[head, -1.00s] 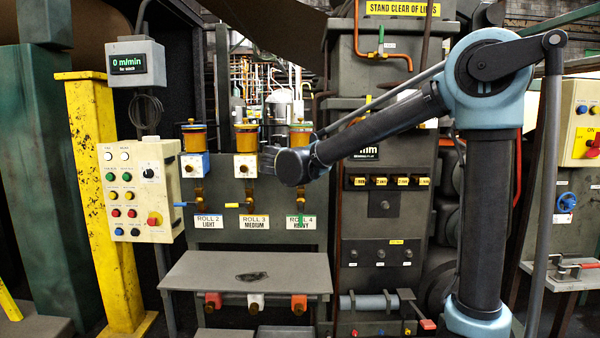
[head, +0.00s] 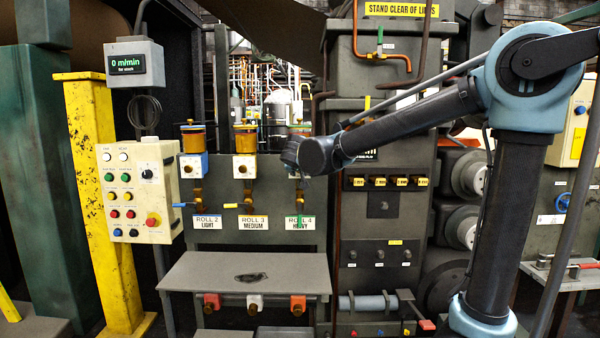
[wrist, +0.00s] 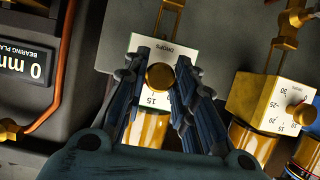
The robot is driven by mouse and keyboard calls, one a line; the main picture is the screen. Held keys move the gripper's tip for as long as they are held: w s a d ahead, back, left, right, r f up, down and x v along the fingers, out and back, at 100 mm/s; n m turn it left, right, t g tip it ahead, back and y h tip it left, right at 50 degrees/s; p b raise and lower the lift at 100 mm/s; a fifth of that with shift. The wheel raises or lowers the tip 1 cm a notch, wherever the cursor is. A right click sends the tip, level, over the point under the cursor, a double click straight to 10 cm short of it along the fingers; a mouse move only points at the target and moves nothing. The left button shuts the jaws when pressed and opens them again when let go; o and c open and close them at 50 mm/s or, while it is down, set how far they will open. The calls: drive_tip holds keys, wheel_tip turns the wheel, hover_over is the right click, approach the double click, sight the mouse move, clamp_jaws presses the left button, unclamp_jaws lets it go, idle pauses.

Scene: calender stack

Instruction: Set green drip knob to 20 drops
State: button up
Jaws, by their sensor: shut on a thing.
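The Roll 4 drip knob is a round brass knob (wrist: 160,76) on a white dial face (wrist: 178,46) marked DROPS, seen upside down in the wrist view. My gripper (wrist: 163,80) has its dark ribbed fingers on both sides of the knob and is shut on it. The number 15 shows beside the knob; the rest of the scale is hidden by the fingers. In the head view my gripper (head: 294,156) is in front of the Roll 4 oiler and covers most of its block, above the green-edged Roll 4 label (head: 300,223).
The yellow Roll 3 oiler block (wrist: 270,100) with its own brass knob stands close beside my fingers. The Roll 2 oiler (head: 192,163) is further left. A grey shelf (head: 215,275) lies below. A copper pipe (wrist: 62,75) runs near the bearing display (wrist: 28,70).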

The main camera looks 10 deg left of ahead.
drive_tip(key=shift+d, duration=0.1)
idle(0.3)
drive_tip(key=shift+w, duration=0.1)
drive_tip(key=o, duration=1.1)
drive_tip(key=v, duration=1.2)
drive_tip(key=shift+f, duration=0.1)
drive_tip(key=shift+c, duration=0.2)
